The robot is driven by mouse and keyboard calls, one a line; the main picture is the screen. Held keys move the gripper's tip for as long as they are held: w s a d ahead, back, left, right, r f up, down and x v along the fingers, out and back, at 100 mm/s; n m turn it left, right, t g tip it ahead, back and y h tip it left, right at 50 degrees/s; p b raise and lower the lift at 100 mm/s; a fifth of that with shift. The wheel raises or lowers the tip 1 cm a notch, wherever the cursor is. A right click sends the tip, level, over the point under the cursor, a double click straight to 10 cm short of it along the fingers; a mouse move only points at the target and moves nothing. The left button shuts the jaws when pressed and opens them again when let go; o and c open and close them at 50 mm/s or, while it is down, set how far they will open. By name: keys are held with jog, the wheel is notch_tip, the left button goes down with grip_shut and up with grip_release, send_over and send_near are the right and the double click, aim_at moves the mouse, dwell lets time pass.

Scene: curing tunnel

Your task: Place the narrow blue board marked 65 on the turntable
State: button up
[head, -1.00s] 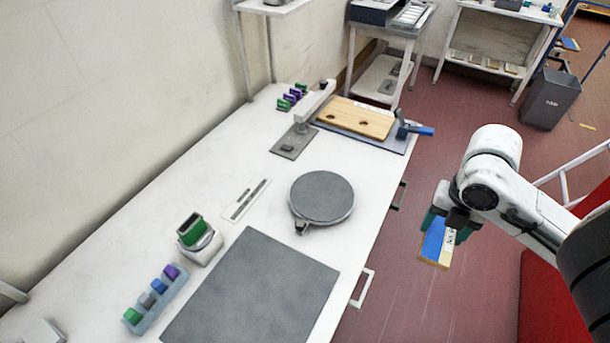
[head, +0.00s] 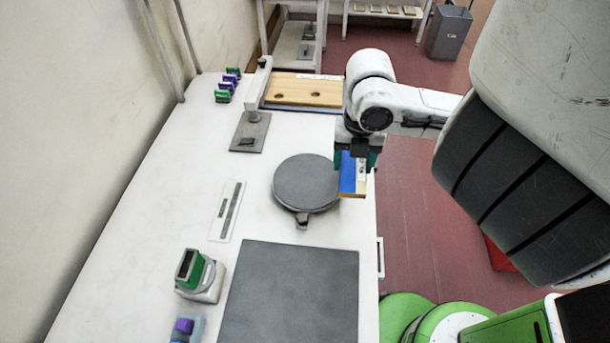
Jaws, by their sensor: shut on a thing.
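The blue board (head: 348,178) is a narrow blue-faced piece with a wooden edge and a white label strip. The number on it is too small to read. My gripper (head: 357,158) is shut on its upper end and holds it hanging down, at the right edge of the turntable in the picture. The turntable (head: 303,184) is a round grey disc with a small catch at its front, and its top is bare. I cannot tell how high the board is above the table. The gripper partly hides the board's top end.
A dark grey mat (head: 292,290) lies in front of the turntable. A green-topped device (head: 198,275) stands to its left. A wooden board with holes (head: 300,90) and a grey stand (head: 250,133) are behind. The white table (head: 180,165) is clear at left.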

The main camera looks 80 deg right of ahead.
jog(key=w+f+b, duration=0.1)
jog(key=w+b, duration=0.1)
jog(key=shift+d+f+b, duration=0.35)
jog(key=shift+d+f, duration=0.05)
jog(key=shift+w+d+f+b, duration=0.2)
jog(key=shift+w+d+b, duration=0.15)
jog(key=shift+b, duration=0.9)
jog(key=w+b, duration=0.2)
jog(key=b, duration=0.3)
send_over(308, 179)
jog(key=s, duration=0.1)
jog(key=f, duration=0.5)
jog(key=shift+a+f, duration=0.15)
jog(key=shift+a, duration=0.1)
jog(key=shift+w+d+f, duration=0.2)
jog(key=shift+w+f, duration=0.25)
jog(key=shift+f, duration=0.2)
jog(key=shift+w+f, duration=0.1)
jog(key=shift+f, duration=1.55)
